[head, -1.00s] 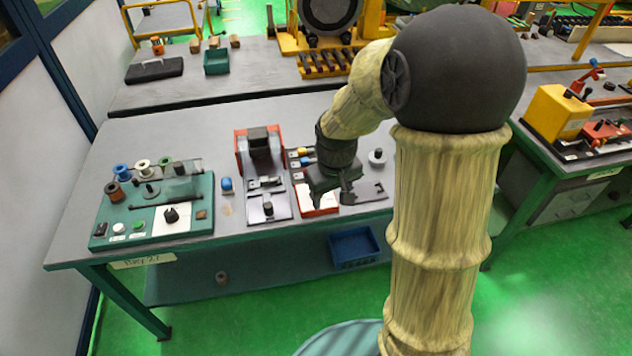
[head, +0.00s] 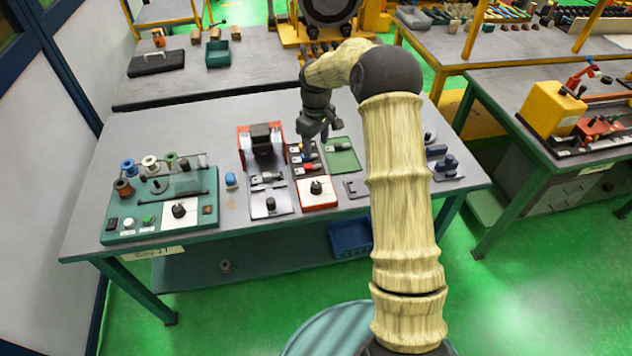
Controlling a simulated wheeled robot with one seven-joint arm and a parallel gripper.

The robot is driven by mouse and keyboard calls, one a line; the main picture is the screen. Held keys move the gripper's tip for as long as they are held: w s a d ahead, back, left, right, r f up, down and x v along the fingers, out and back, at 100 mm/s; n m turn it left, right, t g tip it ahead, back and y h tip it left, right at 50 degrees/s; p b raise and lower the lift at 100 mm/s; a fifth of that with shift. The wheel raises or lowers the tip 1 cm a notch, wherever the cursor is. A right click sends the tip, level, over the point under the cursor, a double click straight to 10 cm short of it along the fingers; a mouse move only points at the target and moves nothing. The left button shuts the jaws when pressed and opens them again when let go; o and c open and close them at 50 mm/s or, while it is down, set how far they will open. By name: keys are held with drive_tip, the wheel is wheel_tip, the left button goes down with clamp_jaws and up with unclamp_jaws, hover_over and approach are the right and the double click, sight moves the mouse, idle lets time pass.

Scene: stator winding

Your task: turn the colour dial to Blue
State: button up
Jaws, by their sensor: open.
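A teal panel (head: 128,228) at the left of the bench carries blue (head: 128,168), white, green and brown spools. A black dial knob (head: 179,210) sits on its white plate. Two more black knobs show: one on a grey plate (head: 270,203) and one on a red-edged white box (head: 316,187). Any lettering is too small to read, so I cannot tell which knob is the colour dial or where it points. My gripper (head: 319,134) is open and empty, above the back part of the bench near the red-edged box, apart from all knobs.
An orange-red machine (head: 258,140) stands between the teal panel and my gripper. A small blue object (head: 231,180) lies beside the panel. My arm hides part of the bench's right side.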

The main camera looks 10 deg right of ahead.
sight(316, 184)
drive_tip(key=shift+f, duration=0.1)
wheel_tip(316, 184, down, 17)
drive_tip(key=p, duration=0.5)
drive_tip(key=shift+f+p, duration=0.1)
drive_tip(key=shift+p, duration=0.2)
drive_tip(key=c, duration=1)
